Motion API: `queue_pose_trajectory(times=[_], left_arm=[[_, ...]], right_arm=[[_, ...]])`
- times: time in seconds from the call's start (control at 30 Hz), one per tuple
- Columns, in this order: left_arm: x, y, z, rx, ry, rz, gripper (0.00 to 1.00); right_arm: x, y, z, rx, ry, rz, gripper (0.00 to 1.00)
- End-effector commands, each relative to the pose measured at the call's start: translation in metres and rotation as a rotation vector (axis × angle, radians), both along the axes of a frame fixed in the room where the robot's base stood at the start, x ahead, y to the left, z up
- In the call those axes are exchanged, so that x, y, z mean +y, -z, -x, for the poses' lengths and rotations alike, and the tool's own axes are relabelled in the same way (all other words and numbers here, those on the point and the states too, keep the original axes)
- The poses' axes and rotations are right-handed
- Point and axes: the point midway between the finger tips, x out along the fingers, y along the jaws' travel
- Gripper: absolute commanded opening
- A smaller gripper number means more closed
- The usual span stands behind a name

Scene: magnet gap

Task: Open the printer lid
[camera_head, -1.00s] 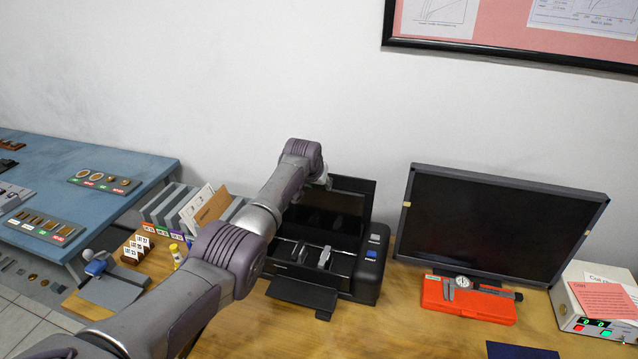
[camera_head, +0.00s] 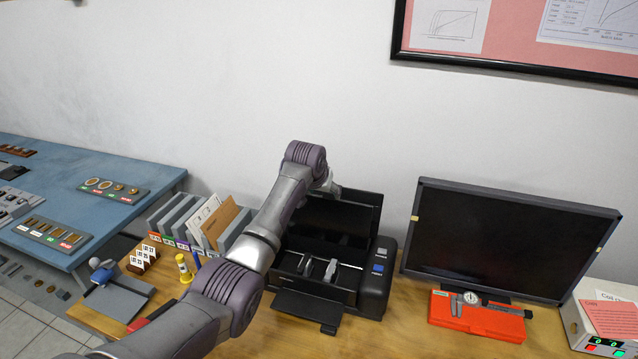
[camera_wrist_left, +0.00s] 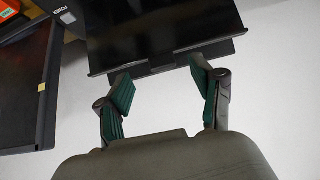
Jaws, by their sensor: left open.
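The black printer (camera_head: 372,290) stands on the wooden desk, with its lid (camera_head: 338,222) raised upright at the back and its inside showing. My left arm reaches over the printer's left side, and my left gripper (camera_head: 331,187) is near the lid's upper left edge, partly hidden by the wrist. In the left wrist view my left gripper (camera_wrist_left: 160,72) is open and empty, with green-padded fingers spread near the long edge of the lid (camera_wrist_left: 160,28). I cannot tell whether a finger touches the lid. My right gripper is not in view.
A black monitor (camera_head: 508,240) stands right of the printer, with a red case (camera_head: 470,320) in front. File holders (camera_head: 178,220) stand left of the printer, partly behind my arm. A yellow bottle (camera_head: 184,268) and small stands are further left. The wall is close behind.

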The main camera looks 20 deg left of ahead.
Motion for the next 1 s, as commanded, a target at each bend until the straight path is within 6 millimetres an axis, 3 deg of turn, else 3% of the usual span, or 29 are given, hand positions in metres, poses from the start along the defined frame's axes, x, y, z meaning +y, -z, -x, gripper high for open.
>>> queue_pose_trajectory(times=[0.37, 0.77, 0.9, 1.0], left_arm=[[-0.002, -0.045, 0.036, 0.0, 0.001, -0.001, 0.67], [-0.003, -0.053, 0.042, 0.003, 0.0, 0.0, 0.67], [0.001, -0.056, 0.038, -0.017, 0.008, -0.029, 0.48], [0.02, -0.073, 0.02, -0.108, 0.043, -0.177, 0.32]], right_arm=[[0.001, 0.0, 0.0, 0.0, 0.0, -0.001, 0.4], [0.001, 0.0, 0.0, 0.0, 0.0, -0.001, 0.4], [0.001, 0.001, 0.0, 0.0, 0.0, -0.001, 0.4], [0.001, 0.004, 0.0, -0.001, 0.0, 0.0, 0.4]])
